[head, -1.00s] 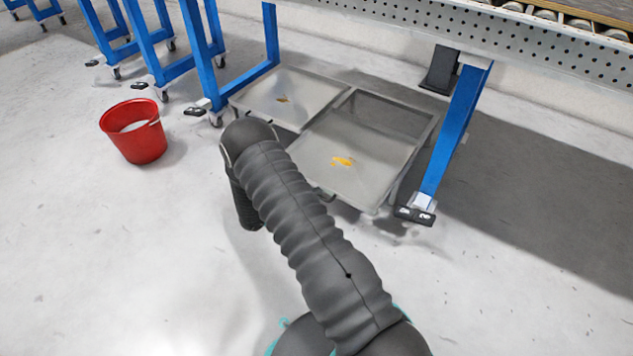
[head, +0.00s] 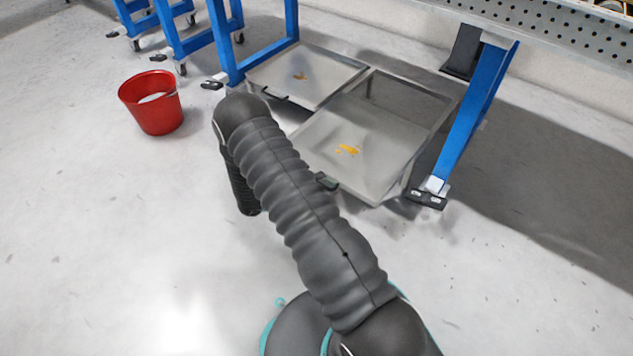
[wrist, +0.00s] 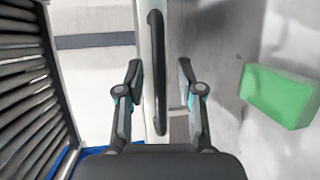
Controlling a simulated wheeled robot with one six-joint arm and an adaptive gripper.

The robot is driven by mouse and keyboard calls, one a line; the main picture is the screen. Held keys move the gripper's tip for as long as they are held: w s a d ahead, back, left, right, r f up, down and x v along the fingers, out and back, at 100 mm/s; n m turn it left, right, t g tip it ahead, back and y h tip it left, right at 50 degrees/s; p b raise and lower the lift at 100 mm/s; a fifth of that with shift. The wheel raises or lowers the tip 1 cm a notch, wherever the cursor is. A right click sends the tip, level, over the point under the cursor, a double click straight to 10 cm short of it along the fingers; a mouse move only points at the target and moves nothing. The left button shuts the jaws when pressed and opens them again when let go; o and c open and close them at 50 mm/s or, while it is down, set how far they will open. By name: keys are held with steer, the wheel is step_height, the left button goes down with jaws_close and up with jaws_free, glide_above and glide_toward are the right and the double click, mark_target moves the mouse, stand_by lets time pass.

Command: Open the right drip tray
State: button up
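The right drip tray (head: 364,175) is a shallow grey metal tray with a yellow spill on it, at the centre of the head view. It sits farther forward than the left drip tray (head: 325,70), with a dark gap behind its panel. My arm hides part of its front edge. In the wrist view, a black bar handle (wrist: 156,60) runs lengthwise on a pale strip. My gripper (wrist: 160,70) is open, with one finger on each side of the handle and visible space between.
A red bucket (head: 152,112) stands on the floor at left. A blue leg (head: 470,118) with a dark foot stands right of the trays. A green block (wrist: 282,95) lies at right in the wrist view, and dark slats (wrist: 25,90) fill its left. The front floor is clear.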

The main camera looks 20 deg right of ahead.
steer(key=shift+a, duration=0.15)
steer(key=s+a+r, duration=0.1)
steer(key=a+r, duration=0.1)
steer(key=a, duration=0.9)
steer(key=shift+a, duration=0.25)
steer(key=shift+s, duration=0.1)
steer(key=s+f+n+g+y, duration=0.2)
steer(key=s+f+n+g, duration=0.15)
steer(key=s, duration=0.35)
steer(key=s+a+r+g+y, duration=0.1)
steer(key=s+r+g+y, duration=0.1)
steer(key=s+r+y, duration=0.3)
steer(key=s+r+m+t+y+p, duration=0.1)
steer(key=s+r+t+y+p, duration=0.2)
steer(key=r, duration=1.2)
steer(key=s+r+m+t+y+p, duration=0.2)
steer(key=s+r, duration=0.5)
steer(key=r, duration=0.8)
steer(key=s+r+m+t+y+p, duration=0.2)
steer(key=s+r+t+y+p, duration=0.2)
steer(key=r, duration=1.2)
steer(key=shift+s+d, duration=0.15)
steer(key=shift+s, duration=0.25)
